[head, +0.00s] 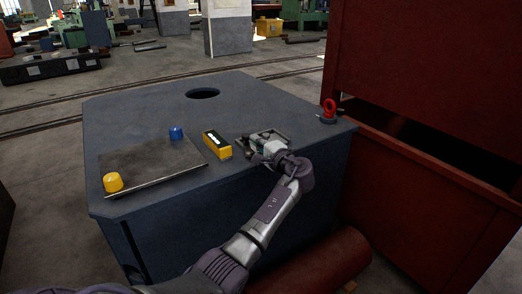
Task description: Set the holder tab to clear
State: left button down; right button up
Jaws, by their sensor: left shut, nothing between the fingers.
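My left gripper (262,150) reaches from the bottom of the head view to the front right of a blue-grey bench top (240,100). It is shut, with nothing seen in it. It is over or against a small grey metal fixture (280,134), which it partly hides. I cannot make out the holder tab or its setting; it may be part of this fixture. Just left of the gripper is a yellow box (217,145) with a black top and a pale marking. My right gripper is not in view.
A round hole (203,94) is at the back. A large red machine (430,90) stands at right.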

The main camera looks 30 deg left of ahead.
pick_arm(q)
jog(key=shift+a+f+n+g, duration=0.1)
jog(key=shift+a+n+g, duration=0.25)
jog(key=shift+g, duration=0.25)
jog(key=shift+s+a, duration=0.1)
jog(key=shift+a+r, duration=0.2)
jog(key=shift+a, duration=0.1)
jog(key=shift+s+a+f+p, duration=0.1)
jog(key=shift+s+a+p, duration=0.1)
jog(key=shift+a+p, duration=0.2)
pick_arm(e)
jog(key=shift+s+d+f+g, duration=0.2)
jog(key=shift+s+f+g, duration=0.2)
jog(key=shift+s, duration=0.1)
